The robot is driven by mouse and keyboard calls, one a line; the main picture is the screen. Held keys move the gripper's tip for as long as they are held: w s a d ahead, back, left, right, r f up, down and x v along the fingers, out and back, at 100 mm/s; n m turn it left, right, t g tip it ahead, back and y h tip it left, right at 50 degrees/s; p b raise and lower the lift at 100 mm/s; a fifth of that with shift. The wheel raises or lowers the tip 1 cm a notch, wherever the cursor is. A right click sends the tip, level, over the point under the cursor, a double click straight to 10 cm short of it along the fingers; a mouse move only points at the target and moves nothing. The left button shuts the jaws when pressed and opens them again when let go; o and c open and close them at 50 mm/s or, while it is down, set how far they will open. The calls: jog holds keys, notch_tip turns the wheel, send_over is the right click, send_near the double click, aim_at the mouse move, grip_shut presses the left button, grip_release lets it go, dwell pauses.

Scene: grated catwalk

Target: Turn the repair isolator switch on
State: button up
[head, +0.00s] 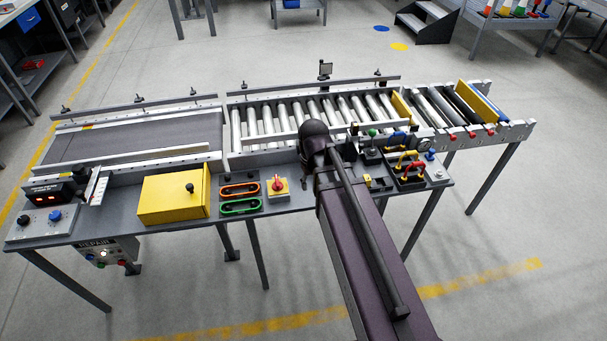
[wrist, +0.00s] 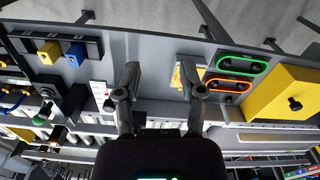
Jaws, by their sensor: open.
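A red rotary switch on a yellow plate (head: 277,186) sits on the table's front shelf, right of the orange and green rings; its knob setting is too small to tell. In the wrist view, part of a yellow plate (wrist: 177,78) shows beside and behind the right finger, which hides most of it. My gripper (wrist: 160,68) is open with nothing between its fingers, above the shelf. My arm hides it in the head view. A grey box marked REPAIR (head: 106,252) hangs under the table's left front edge, with small coloured buttons.
The orange ring (head: 239,188) and green ring (head: 240,206) lie beside a yellow box (head: 173,197) with a black knob. Red and yellow handles (head: 408,167) stand right of my arm. A roller conveyor (head: 290,118) runs behind. Shelf between the fingers is bare.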

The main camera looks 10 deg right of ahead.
jog(key=shift+s+d+m, duration=0.35)
jog(key=shift+s, duration=0.55)
jog(key=shift+s+d+m, duration=0.4)
jog(key=shift+s, duration=0.5)
jog(key=shift+s+d+m, duration=0.35)
jog(key=shift+s, duration=0.55)
jog(key=shift+a, duration=0.1)
